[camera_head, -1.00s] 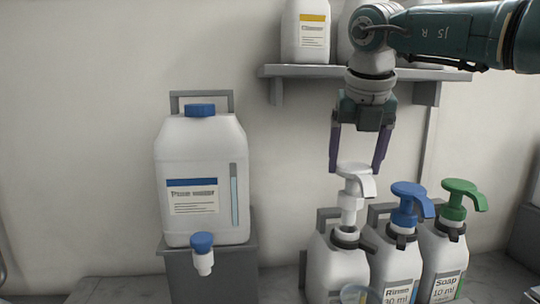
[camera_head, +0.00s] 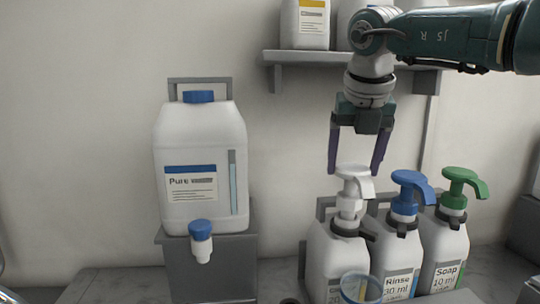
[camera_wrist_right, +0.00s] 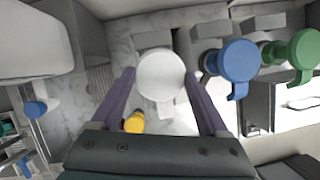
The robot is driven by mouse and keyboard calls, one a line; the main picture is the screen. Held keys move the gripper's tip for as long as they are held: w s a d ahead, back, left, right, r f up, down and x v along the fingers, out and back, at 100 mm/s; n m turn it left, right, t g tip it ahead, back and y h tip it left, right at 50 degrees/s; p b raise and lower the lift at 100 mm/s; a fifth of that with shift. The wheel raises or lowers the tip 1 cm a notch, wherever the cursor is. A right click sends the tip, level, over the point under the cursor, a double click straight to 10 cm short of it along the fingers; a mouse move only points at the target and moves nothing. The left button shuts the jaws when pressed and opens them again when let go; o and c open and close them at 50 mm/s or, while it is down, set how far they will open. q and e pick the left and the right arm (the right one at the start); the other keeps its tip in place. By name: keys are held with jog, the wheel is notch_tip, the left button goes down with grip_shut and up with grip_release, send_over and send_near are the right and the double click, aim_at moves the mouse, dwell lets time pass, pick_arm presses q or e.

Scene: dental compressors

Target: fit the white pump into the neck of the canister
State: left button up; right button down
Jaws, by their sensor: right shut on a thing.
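My right gripper (camera_head: 355,171) points down, with its purple fingers shut on the head of the white pump (camera_head: 353,186). The wrist view shows the round white pump head (camera_wrist_right: 162,75) between the fingers. The pump is upright, its spout toward the right. Its lower stem is at the dark-ringed neck of the white canister (camera_head: 325,262), the leftmost of three. How deep it sits inside is hidden. The white head stands higher above its canister than the blue and green heads above theirs. My left gripper is not in view.
Close on the right stand the Rinse canister with a blue pump (camera_head: 408,190) and the Soap canister with a green pump (camera_head: 462,190). A clear cup (camera_head: 361,288) is in front. A large water container (camera_head: 200,140) stands left. A wall shelf (camera_head: 345,58) is above.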

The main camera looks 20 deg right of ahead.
jog(key=shift+f, duration=0.2)
jog(key=shift+f+b, duration=0.55)
jog(key=shift+f, duration=0.15)
grip_release()
jog(key=shift+r, duration=0.1)
jog(key=b+v, duration=0.2)
jog(key=v, duration=0.8)
